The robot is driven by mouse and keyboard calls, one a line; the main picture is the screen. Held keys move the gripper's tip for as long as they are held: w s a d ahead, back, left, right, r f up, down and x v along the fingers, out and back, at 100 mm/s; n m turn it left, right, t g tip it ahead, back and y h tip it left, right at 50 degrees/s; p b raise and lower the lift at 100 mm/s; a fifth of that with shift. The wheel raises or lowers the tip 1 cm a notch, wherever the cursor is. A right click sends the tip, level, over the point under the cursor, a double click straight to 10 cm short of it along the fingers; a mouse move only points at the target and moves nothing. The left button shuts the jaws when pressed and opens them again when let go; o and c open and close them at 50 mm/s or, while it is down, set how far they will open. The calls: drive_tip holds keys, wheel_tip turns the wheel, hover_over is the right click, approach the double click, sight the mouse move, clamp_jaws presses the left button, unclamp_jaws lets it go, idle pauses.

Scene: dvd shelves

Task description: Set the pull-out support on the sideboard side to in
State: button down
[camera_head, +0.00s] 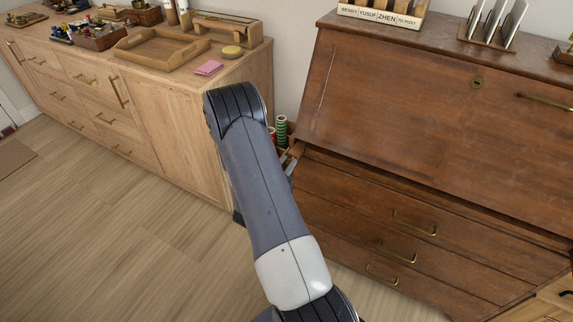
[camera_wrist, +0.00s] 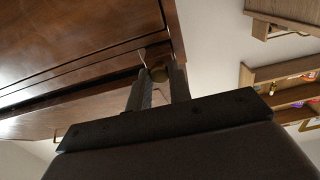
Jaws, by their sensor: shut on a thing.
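The brown writing desk (camera_head: 400,110) stands on the right in the head view, its slanted front closed. The sideboard (camera_head: 185,140) is to its left. The support on that side is at the desk's left front edge, just above the drawers. In the head view my arm covers most of the gripper; a grey part shows beside the desk.
Brass-handled drawers (camera_head: 415,224) lie below the slanted front. Green and red items (camera_head: 282,130) stand in the gap between desk and sideboard. A wooden tray (camera_head: 160,50) and a pink cloth (camera_head: 209,68) lie on the sideboard.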

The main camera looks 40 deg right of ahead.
sight(291, 159)
drive_tip(key=b+x, duration=0.1)
drive_tip(key=x, duration=0.3)
drive_tip(key=shift+f+b, duration=0.15)
drive_tip(key=shift+b, duration=0.25)
drive_tip(key=shift+w+d, duration=0.1)
drive_tip(key=shift+d, duration=0.25)
drive_tip(key=shift+r, duration=0.25)
drive_tip(key=c, duration=1.3)
unclamp_jaws()
drive_tip(key=shift+d, duration=0.1)
drive_tip(key=shift+f, duration=0.1)
drive_tip(key=v, duration=1)
drive_tip(key=shift+a+b, duration=0.35)
drive_tip(key=shift+a, duration=0.05)
drive_tip(key=shift+d, duration=0.1)
